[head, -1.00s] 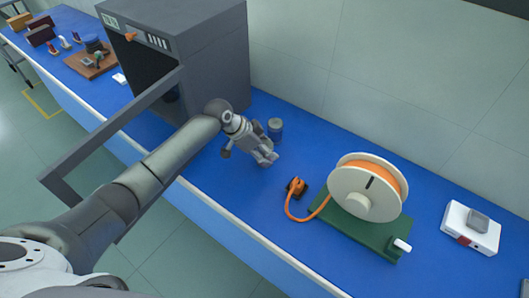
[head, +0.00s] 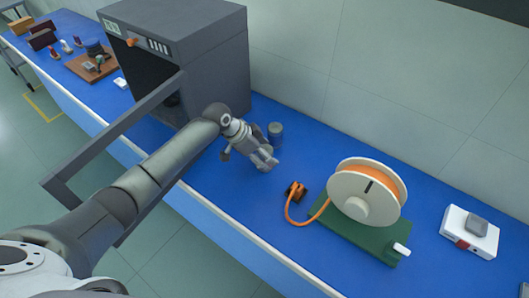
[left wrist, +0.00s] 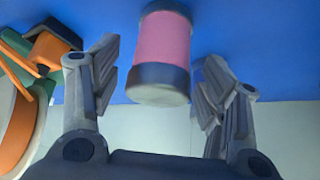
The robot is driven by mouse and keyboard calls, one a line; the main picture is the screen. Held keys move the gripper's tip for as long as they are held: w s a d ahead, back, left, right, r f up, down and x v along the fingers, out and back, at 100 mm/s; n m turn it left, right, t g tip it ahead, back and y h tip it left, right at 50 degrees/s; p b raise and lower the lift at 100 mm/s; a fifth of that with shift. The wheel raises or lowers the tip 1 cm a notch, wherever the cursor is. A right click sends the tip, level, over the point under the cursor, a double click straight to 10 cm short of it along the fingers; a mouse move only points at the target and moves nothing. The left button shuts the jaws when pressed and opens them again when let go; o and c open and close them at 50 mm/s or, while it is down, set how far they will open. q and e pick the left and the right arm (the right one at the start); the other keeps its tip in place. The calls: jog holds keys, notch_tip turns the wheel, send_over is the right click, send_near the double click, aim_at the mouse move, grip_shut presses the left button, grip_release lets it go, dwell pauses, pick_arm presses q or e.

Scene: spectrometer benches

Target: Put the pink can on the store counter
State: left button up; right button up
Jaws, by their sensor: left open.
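The pink can (left wrist: 162,40), with dark grey ends, shows in the left wrist view, between the two spread fingers of my left gripper (left wrist: 160,62). Blue counter surface lies behind it, and gaps show between it and both fingers. In the head view my left gripper (head: 248,157) is open, low over the blue-topped bench (head: 300,160). A small grey-blue can shape (head: 275,129) stands just beyond it; no pink shows there, and I cannot tell if it is the same can. Which surface is the store counter is not clear. My right gripper is out of view.
A grey box-shaped instrument (head: 190,50) with a protruding frame (head: 115,125) stands left of my gripper. An orange-wound reel (head: 365,192) on a green base (head: 340,232) and a white device (head: 470,231) stand right. The bench between my gripper and the reel is partly free.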

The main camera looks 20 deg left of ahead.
pick_arm(q)
jog(key=p+v, duration=0.9)
jog(key=v, duration=0.2)
jog(key=shift+r+p, duration=0.25)
jog(key=shift+p, duration=0.1)
jog(key=shift+s, duration=0.15)
